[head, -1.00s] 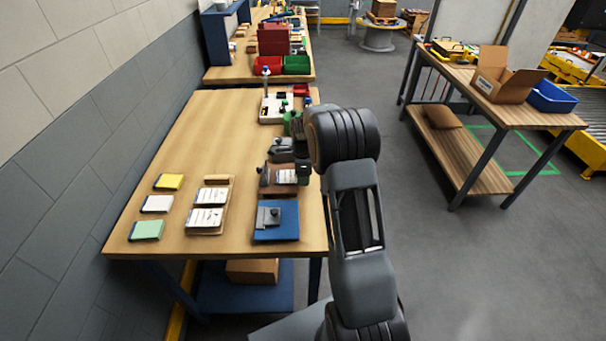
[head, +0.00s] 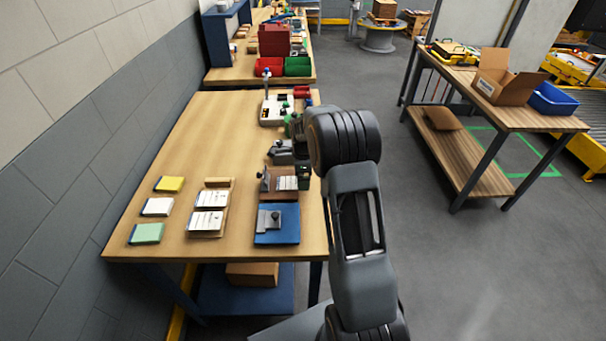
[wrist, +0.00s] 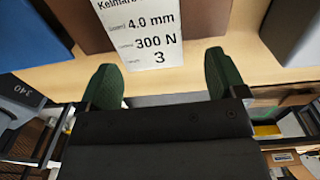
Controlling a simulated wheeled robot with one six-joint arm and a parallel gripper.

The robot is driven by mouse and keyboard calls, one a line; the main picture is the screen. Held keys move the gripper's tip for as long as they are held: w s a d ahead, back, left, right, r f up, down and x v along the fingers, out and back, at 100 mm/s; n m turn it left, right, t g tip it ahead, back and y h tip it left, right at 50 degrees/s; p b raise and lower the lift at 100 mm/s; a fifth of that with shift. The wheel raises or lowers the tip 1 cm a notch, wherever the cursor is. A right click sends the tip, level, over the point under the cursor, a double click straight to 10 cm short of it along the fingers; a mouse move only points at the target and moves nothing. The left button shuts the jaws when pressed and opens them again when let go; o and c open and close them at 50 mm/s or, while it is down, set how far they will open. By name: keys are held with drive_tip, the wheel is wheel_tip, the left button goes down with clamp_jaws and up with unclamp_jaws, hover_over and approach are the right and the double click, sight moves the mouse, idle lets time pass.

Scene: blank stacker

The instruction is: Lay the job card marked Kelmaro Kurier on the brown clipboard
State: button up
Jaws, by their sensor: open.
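The job card (wrist: 140,32) fills the top centre of the wrist view; its heading begins "Kelmar…" and the rest is cut off. It lies on the brown clipboard (wrist: 215,22), and its end nearest me sticks out past the board's edge. In the head view the white card (head: 287,183) lies on the right part of the brown clipboard (head: 266,188), which has a dark clip at its left. My gripper (wrist: 160,80) is open and empty, its two green fingertips apart beside the card's near end. In the head view my arm mostly hides it.
A blue clipboard (head: 287,236) with a grey clip lies in front of the brown one. A light wooden holder (head: 206,235) with white cards and several coloured pads stand to the left. A grey item (head: 281,155) is just behind. The table's left middle is clear.

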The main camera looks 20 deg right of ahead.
wheel_tip(320, 180, up, 10)
drive_tip(key=r, duration=0.1)
drive_tip(key=s+a+r+n+t, duration=0.2)
drive_tip(key=s+a+r+n, duration=0.4)
drive_tip(key=s+n, duration=0.4)
drive_tip(key=s+a+f+n+t, duration=0.1)
drive_tip(key=s+a+n, duration=0.1)
drive_tip(key=s+n, duration=0.4)
drive_tip(key=s+a+f+n+t, duration=0.1)
drive_tip(key=s+a+n, duration=0.2)
drive_tip(key=s+n, duration=0.3)
drive_tip(key=shift+s+f+n+b, duration=0.15)
drive_tip(key=shift+s+n+b, duration=0.2)
drive_tip(key=shift+s, duration=0.85)
